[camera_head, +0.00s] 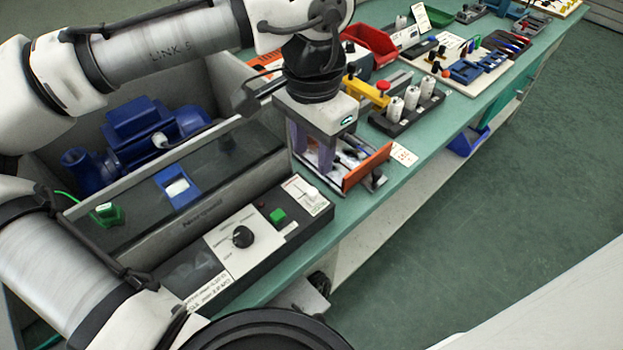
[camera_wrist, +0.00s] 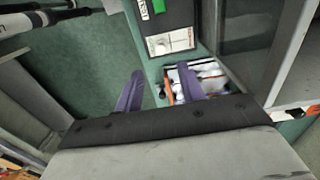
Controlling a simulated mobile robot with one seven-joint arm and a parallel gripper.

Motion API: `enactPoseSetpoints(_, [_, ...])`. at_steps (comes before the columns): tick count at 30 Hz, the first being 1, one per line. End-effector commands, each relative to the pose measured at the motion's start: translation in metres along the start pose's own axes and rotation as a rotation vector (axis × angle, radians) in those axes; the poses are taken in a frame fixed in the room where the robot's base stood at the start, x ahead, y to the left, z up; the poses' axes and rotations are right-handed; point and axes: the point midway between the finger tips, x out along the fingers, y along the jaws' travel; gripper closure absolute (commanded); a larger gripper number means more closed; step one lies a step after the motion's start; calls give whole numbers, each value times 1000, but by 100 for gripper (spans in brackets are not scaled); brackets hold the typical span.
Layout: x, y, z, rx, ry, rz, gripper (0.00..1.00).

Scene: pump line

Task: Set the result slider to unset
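The result slider (camera_head: 312,194) is a small pale handle on a white labelled plate at the right end of the dark control panel (camera_head: 210,283). The plate (camera_wrist: 170,42) also shows in the wrist view, just beyond my fingers; the handle's exact position and the labels are too small to read. My gripper (camera_head: 313,163) points down with two purple fingers, above and beyond the slider plate in the head view. In the wrist view my gripper (camera_wrist: 160,72) has its fingers apart with nothing between them.
The panel also carries a black knob (camera_head: 243,237) and a green button (camera_head: 277,215). An orange-walled tray (camera_head: 367,166) with small parts lies by my gripper. A grey-walled bay with a blue pump (camera_head: 135,135) stands left. White bottles (camera_head: 411,97) stand farther along the bench.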

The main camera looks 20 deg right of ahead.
Motion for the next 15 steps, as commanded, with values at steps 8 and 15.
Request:
enactPoseSetpoints(8, [58, 0, 0, 0, 0, -1, 61])
enactPoseSetpoints(15, [82, 0, 0, 1, 2, -1, 61])
